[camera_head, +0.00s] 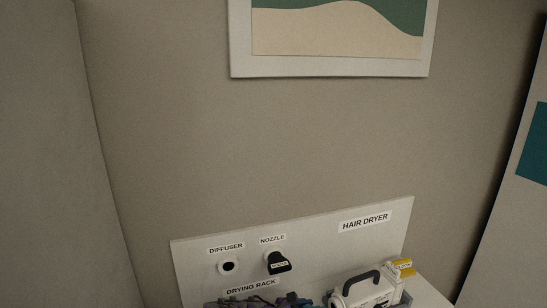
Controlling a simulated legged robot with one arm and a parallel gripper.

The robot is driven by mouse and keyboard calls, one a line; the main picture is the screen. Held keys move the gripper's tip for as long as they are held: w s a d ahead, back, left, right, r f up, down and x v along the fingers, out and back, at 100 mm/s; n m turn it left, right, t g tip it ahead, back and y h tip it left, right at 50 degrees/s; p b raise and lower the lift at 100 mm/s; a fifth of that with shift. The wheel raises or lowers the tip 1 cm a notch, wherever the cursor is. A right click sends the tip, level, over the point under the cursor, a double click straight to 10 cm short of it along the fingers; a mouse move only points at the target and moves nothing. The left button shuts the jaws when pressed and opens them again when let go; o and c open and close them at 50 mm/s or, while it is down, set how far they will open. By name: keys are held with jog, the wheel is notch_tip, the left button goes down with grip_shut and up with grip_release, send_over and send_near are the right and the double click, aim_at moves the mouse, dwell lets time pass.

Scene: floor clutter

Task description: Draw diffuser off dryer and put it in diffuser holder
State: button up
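The diffuser holder (228,266) is a white ring with a dark centre, under a DIFFUSER label on the white board (330,238). Nothing hangs on it. No diffuser that I can make out shows. The dryer is not clearly seen; a HAIR DRYER label (365,221) is at the board's upper right. A white body with a dark arched handle (361,281) stands at the bottom edge, mostly cut off; I cannot tell what it is. My gripper is not recognisable in view.
A black nozzle (278,264) sits under the NOZZLE label. Small dark purple and blue items (288,301) lie below the DRYING RACK label, cut off. Yellow-labelled white containers (401,269) stand at the right. A framed picture (330,65) hangs above; the wall between is bare.

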jog(key=shift+s+a+p, duration=0.35)
jog(key=shift+a+p, duration=0.4)
dwell(1.3)
